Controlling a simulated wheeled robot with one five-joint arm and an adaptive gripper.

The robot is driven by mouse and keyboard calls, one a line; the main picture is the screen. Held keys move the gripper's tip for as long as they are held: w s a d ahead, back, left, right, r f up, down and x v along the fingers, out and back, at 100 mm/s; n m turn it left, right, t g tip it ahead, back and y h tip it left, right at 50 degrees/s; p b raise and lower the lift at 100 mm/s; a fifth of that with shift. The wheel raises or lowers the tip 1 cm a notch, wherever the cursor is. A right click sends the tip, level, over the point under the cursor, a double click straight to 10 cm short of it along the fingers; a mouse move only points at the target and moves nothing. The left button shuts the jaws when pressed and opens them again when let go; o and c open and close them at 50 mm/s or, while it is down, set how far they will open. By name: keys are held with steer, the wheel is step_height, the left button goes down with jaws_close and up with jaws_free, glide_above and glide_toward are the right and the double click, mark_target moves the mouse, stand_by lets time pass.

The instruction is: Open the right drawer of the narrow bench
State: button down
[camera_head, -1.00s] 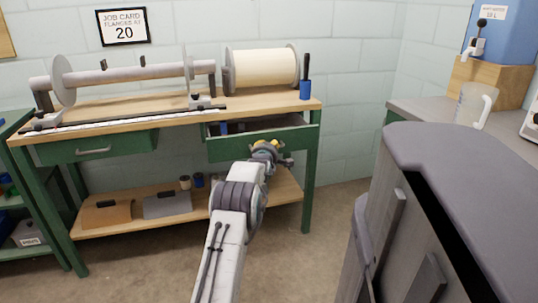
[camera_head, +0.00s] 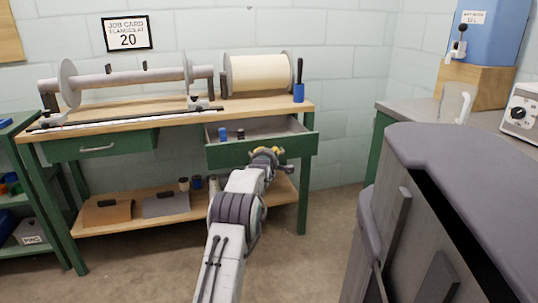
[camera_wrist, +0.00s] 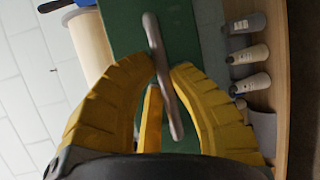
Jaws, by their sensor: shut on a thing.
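The right drawer (camera_head: 225,158) of the narrow bench (camera_head: 70,129) is pulled partly out, and a blue item and a dark item show inside it. My gripper (camera_head: 267,154) is at the drawer's green front. In the wrist view the yellow fingers of my gripper (camera_wrist: 165,75) close around the grey bar handle (camera_wrist: 158,50) on the green drawer front (camera_wrist: 122,28). The handle is hidden behind my gripper in the head view. The left drawer (camera_head: 97,147) is shut.
A grey counter stands at the right. The floor in front of the bench is open.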

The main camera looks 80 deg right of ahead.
steer(key=c, duration=1.5)
jaws_free()
steer(key=shift+w+f, duration=0.25)
steer(key=shift+w, duration=0.15)
steer(key=o, duration=0.3)
steer(key=shift+s+r, duration=0.1)
steer(key=shift+o, duration=0.4)
steer(key=shift+s, duration=0.1)
steer(key=shift+r, duration=0.1)
steer(key=shift+a, duration=0.1)
steer(key=a+r, duration=0.2)
steer(key=a, duration=0.9)
steer(key=shift+a, duration=0.25)
steer(key=shift+r, duration=0.1)
